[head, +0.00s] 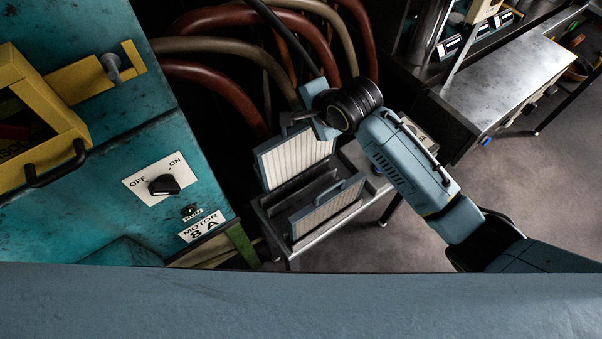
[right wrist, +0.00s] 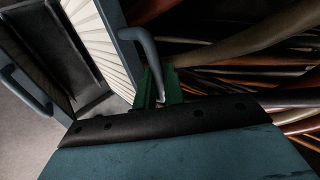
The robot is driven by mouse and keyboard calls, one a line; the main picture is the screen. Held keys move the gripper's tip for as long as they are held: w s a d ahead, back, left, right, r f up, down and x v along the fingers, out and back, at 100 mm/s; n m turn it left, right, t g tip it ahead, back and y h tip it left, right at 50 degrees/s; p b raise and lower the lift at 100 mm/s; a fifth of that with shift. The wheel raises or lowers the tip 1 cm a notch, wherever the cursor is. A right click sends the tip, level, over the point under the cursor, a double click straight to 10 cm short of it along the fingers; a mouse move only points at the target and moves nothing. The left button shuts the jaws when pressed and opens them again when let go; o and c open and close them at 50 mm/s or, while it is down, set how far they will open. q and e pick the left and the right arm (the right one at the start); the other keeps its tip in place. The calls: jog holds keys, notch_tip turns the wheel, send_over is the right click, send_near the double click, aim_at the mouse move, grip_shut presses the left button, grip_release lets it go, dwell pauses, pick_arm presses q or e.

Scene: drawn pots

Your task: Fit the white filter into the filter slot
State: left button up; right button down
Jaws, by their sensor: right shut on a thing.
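A white pleated filter (head: 297,160) in a blue-grey frame stands upright at the back of a grey metal rack (head: 300,250). My right gripper (head: 305,117) reaches it from the right and is shut on its handle at the top edge. In the right wrist view, the green fingers (right wrist: 158,88) close on the curved handle (right wrist: 146,48), beside the white pleats (right wrist: 100,35). A second, greyer filter (head: 326,208) stands nearer in the rack, with its own handle. A dark gap lies between the filters; I cannot tell whether it is the filter slot. My left gripper is not in view.
A teal machine (head: 90,130) with an on-off knob (head: 164,185) and a yellow bracket stands at left. Thick red and tan hoses (head: 235,90) run behind the rack. A metal bench (head: 505,75) stands at upper right. Bare floor (head: 545,190) lies at right.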

jog(key=shift+r, duration=0.1)
notch_tip(320, 180, up, 14)
jog(key=shift+f, duration=0.25)
dwell(1.1)
jog(key=s+d, duration=0.7)
jog(key=s, duration=0.2)
jog(key=shift+s, duration=0.4)
dwell(0.6)
jog(key=shift+f, duration=0.1)
dwell(0.4)
